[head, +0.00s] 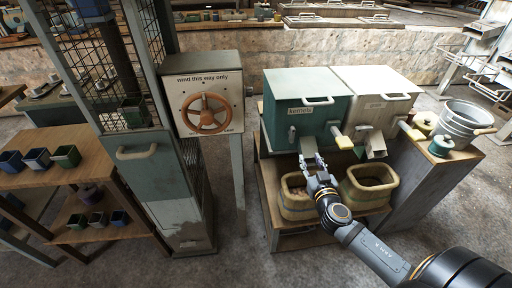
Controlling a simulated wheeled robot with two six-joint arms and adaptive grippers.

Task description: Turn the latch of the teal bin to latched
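A metal chute (308,145) hangs below the bin's front. My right gripper (311,159) is just below and in front of this chute, fingers apart and empty. Whether it touches the chute is unclear. My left gripper is out of view.
A whitish bin (372,112) with a similar lever (411,131) stands right beside the teal one. Two tubs (298,204) (369,190) sit below on the wooden stand. A wheel box (206,115) and mesh cage stand left. A metal bucket (463,124) is at right.

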